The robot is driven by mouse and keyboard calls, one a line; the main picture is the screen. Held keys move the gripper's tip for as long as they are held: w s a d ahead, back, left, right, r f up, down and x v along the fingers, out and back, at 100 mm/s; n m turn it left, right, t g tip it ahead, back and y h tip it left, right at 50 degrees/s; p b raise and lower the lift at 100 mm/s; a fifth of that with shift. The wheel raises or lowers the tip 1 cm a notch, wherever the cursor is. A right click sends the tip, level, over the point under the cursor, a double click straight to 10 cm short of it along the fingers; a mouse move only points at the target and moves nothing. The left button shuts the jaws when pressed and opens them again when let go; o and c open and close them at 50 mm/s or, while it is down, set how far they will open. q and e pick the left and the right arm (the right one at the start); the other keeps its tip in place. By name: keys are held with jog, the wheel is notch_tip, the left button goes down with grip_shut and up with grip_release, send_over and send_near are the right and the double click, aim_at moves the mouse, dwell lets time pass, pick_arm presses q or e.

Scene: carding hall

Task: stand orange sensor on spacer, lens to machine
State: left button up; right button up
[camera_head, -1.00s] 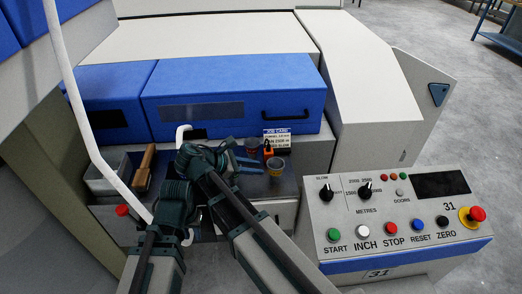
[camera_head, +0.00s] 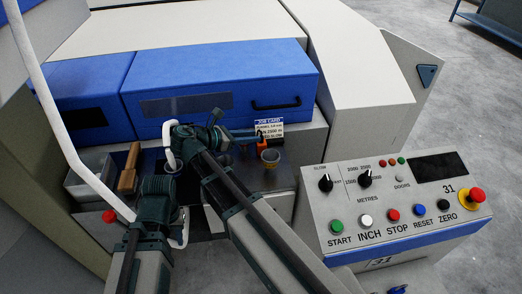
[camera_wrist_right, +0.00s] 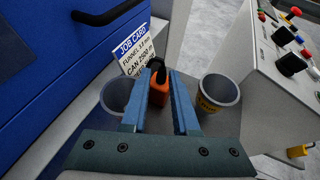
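The orange sensor (camera_wrist_right: 159,88), with a black top, stands upright on the dark shelf in the right wrist view. In the head view only a small part of it (camera_head: 259,136) shows beside the job card. My right gripper (camera_wrist_right: 162,72) is open, its blue fingers on either side of the sensor in that picture. I cannot tell whether they touch it. In the head view this gripper (camera_head: 246,136) points right towards the card. My left gripper (camera_head: 158,187) is low at the left; its fingers are hidden. I cannot make out the spacer or the lens.
A cup with a yellow label (camera_wrist_right: 218,92) stands right of the sensor, and another grey cup (camera_wrist_right: 116,96) stands left. The job card (camera_head: 270,129) is behind, against the blue machine cover (camera_head: 220,85). The control panel (camera_head: 400,210) is right.

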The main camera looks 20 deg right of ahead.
jog(key=shift+x, duration=1.15)
jog(key=shift+b+x, duration=1.35)
jog(key=shift+x, duration=1.25)
jog(key=shift+s, duration=0.1)
jog(key=shift+f, duration=0.1)
grip_shut()
